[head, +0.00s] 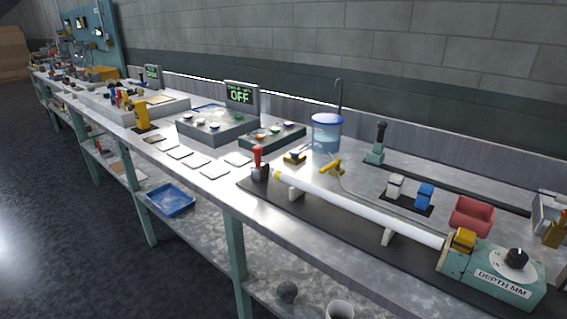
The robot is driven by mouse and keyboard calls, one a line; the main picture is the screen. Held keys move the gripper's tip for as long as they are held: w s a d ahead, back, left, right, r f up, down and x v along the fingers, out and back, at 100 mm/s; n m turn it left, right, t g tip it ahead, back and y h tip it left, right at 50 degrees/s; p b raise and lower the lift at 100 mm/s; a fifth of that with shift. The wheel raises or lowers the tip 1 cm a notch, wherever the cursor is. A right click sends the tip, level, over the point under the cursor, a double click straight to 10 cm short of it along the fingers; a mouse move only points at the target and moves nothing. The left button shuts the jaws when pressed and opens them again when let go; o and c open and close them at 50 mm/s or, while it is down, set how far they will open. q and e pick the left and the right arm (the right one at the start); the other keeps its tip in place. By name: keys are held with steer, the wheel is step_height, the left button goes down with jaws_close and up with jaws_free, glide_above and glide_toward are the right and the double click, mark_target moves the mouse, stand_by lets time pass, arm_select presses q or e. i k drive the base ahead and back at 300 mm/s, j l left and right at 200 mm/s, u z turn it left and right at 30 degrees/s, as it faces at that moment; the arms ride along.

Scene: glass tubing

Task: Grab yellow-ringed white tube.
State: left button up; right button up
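A long white tube (350,212) lies along a dark base on the workbench at the right. It has a yellow ring (278,176) at its left end. Supports hold it above the base, and its right end meets a green device marked "DEPTH MM" (492,277) with a yellow block on it. Neither of my grippers shows in the head view.
The metal bench (215,172) runs from the right front to the far left. A red-handled clamp (257,160) stands by the tube's left end. Behind the tube are a blue container (326,132), a blue block (425,195) and a red bin (473,215). Floor at left is clear.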

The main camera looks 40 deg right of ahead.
mark_target(416, 233)
steer(key=z, duration=1.15)
